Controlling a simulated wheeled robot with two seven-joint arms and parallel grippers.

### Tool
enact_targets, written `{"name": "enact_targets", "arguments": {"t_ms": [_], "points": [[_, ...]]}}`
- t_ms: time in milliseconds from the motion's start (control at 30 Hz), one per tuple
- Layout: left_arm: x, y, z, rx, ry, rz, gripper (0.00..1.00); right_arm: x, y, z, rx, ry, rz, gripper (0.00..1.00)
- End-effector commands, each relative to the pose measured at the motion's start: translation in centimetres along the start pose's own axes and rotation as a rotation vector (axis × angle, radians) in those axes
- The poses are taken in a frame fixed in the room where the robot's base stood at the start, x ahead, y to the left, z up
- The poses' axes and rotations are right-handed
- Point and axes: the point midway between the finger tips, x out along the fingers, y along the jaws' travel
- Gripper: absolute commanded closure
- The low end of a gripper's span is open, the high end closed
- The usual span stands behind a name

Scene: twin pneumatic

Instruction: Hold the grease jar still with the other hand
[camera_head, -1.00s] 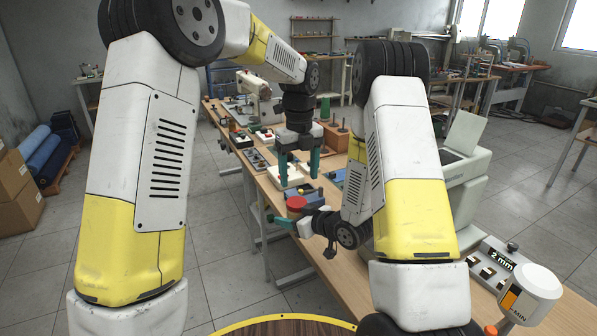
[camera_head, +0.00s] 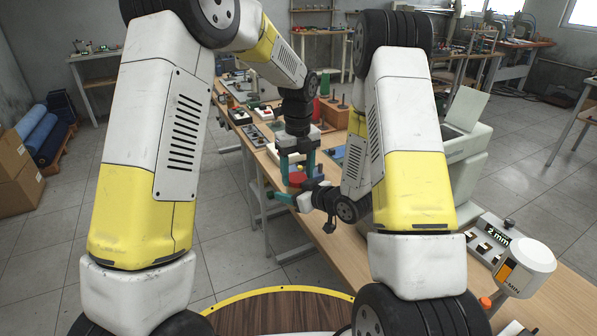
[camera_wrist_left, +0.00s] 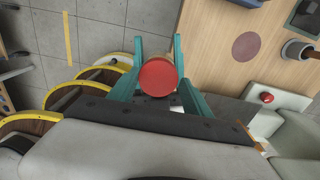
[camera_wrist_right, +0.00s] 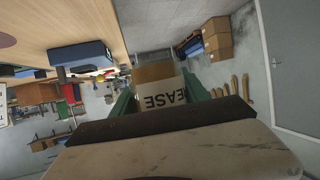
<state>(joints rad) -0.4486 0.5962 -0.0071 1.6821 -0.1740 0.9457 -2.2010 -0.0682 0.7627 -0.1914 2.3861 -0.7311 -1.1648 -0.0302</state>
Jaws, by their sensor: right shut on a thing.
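The grease jar has a red lid (camera_head: 297,177) and is held near the table's left edge in the head view. My right gripper (camera_head: 289,196) is shut on the jar, whose pale label (camera_wrist_right: 163,96) reads "EASE" between its fingers in the right wrist view. My left gripper (camera_head: 298,160) points down from above, with its teal fingers on either side of the lid. In the left wrist view the round red lid (camera_wrist_left: 158,78) sits between the open fingers; whether they touch it is unclear.
The wooden table (camera_head: 352,243) runs along the right, with a dark round spot (camera_wrist_left: 246,46) on its top. A thickness gauge block marked "2 mm" (camera_head: 497,239) and a white-headed device (camera_head: 526,258) stand at the near right.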

Motion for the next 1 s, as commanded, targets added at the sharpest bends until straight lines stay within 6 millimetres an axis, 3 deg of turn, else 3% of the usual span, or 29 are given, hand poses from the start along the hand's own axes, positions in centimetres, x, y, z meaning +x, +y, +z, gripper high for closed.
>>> {"name": "enact_targets", "arguments": {"t_ms": [33, 233, 433, 800, 1000], "points": [[-0.07, -0.19, -0.02, 0.001, -0.002, -0.005, 0.60, 0.05, -0.22, -0.09, -0.002, 0.002, -0.005, 1.00], [-0.14, -0.36, -0.04, 0.002, -0.003, -0.008, 0.97, 0.09, -0.42, -0.12, -0.003, 0.003, -0.010, 1.00], [-0.21, -0.55, -0.01, -0.138, -0.003, -0.013, 0.97, 0.13, -0.61, -0.15, -0.004, 0.003, -0.014, 1.00], [-0.35, -0.76, 0.25, -0.809, 0.002, -0.017, 0.97, 0.17, -0.91, -0.15, -0.005, 0.003, -0.021, 1.00], [-0.38, -0.78, 0.28, -0.892, 0.003, -0.018, 0.97, 0.16, -0.98, -0.12, -0.005, 0.002, -0.022, 1.00]]}}
